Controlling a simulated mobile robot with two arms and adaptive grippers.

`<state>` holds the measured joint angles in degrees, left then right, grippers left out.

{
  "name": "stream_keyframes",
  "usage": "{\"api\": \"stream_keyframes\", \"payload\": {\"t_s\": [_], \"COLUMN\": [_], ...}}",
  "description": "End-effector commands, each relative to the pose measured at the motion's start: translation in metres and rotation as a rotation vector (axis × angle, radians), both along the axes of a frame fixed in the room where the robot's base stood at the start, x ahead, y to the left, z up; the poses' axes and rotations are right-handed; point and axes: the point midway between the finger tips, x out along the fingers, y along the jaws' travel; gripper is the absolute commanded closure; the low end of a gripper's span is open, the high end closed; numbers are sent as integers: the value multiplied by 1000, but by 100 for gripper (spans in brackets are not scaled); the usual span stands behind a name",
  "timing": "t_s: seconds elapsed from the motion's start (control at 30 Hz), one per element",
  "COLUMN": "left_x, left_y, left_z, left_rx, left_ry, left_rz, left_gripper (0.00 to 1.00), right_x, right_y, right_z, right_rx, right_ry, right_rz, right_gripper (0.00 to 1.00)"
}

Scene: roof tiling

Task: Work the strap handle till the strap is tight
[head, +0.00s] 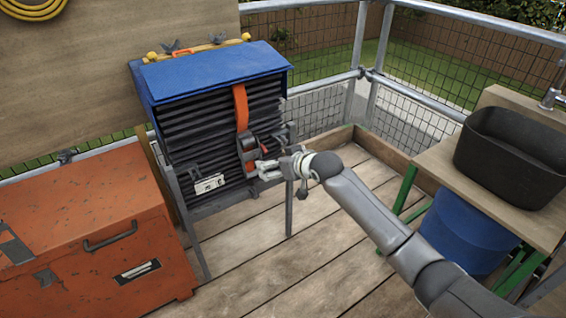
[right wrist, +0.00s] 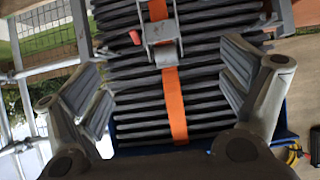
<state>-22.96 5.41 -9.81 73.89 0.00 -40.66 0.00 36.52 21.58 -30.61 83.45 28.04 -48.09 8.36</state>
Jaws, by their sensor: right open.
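A stack of dark tiles (head: 195,118) under a blue cover (head: 215,72) stands on a grey metal stand. An orange strap (head: 241,105) runs down its front to a grey strap ratchet with a handle (head: 251,146). In the right wrist view the ratchet (right wrist: 161,45) sits at the upper middle, with the strap (right wrist: 175,108) below it. My right gripper (head: 268,170) is at the ratchet's lower right in the head view. Its fingers (right wrist: 165,85) are spread wide with nothing held between them. Whether they touch the handle cannot be told. My left gripper is not in view.
A worn orange toolbox (head: 85,225) stands at the left. At the right, a bench carries a black tub (head: 512,145), with a blue barrel (head: 465,232) below. Mesh railing (head: 325,110) closes the back. The plank floor (head: 290,270) in front is clear.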

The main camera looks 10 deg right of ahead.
Motion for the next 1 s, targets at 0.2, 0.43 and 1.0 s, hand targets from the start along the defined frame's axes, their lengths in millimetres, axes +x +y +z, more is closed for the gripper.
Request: {"api": "stream_keyframes", "payload": {"t_s": [0.2, 0.43, 1.0], "left_x": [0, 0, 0], "left_y": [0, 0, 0], "left_z": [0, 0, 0], "left_rx": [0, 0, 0], "left_ry": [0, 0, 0], "left_rz": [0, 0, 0], "left_gripper": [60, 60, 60], "right_x": [-16, -20, -44], "right_y": [-6, -8, -13], "right_z": [11, 14, -56], "right_rx": [0, 0, -8], "right_ry": [0, -1, 84], "right_rz": [-1, 0, -30], "right_gripper": [7, 7, 7]}}
